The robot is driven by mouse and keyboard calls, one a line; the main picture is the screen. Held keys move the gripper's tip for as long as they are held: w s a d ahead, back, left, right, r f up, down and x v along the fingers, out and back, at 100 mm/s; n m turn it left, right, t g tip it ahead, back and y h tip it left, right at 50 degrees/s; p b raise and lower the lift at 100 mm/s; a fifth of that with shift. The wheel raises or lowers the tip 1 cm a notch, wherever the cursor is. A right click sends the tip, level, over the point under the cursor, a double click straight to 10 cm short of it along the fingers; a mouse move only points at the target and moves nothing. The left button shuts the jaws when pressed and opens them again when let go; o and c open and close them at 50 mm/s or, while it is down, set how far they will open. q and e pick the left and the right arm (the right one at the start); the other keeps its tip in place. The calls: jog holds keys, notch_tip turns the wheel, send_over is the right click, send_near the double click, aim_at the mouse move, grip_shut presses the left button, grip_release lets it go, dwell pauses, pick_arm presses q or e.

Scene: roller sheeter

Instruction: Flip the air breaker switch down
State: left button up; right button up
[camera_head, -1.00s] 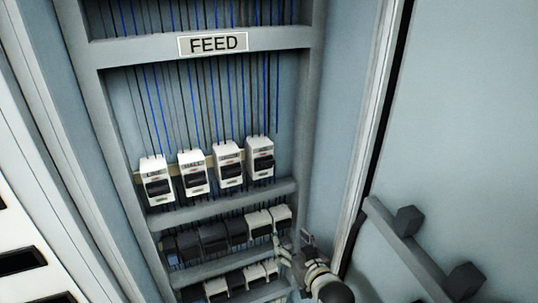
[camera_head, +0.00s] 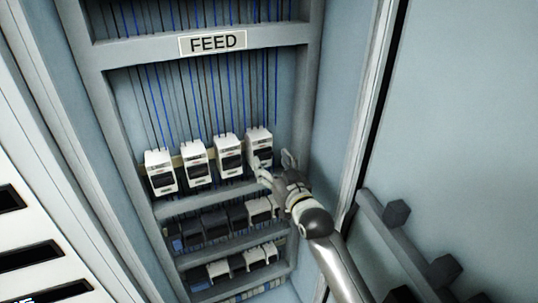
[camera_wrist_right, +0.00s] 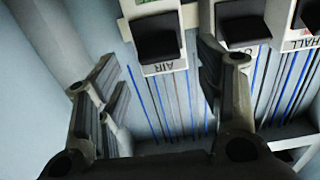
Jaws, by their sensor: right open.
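The air breaker (camera_head: 259,141) is the rightmost of the white breakers in the top row under the FEED sign. In the right wrist view it appears upside down, with the label AIR on its white face (camera_wrist_right: 165,68) and a black switch (camera_wrist_right: 157,42). I cannot tell for sure whether the switch is up or down. My right gripper (camera_head: 273,161) is open just below and in front of this breaker. In the wrist view its two fingers (camera_wrist_right: 160,62) stand apart on either side of the breaker, with nothing between them. My left gripper is out of view.
More white breakers (camera_head: 229,153) stand close to the left in the same row. A grey rail (camera_head: 225,197) and rows of dark and white breakers lie below. The cabinet side wall (camera_head: 335,130) and open door (camera_head: 460,100) are to the right.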

aim_at(265, 155)
jog(key=shift+p+x, duration=0.3)
jog(key=shift+x, duration=1.1)
jog(key=shift+f, duration=0.1)
jog(key=c, duration=1)
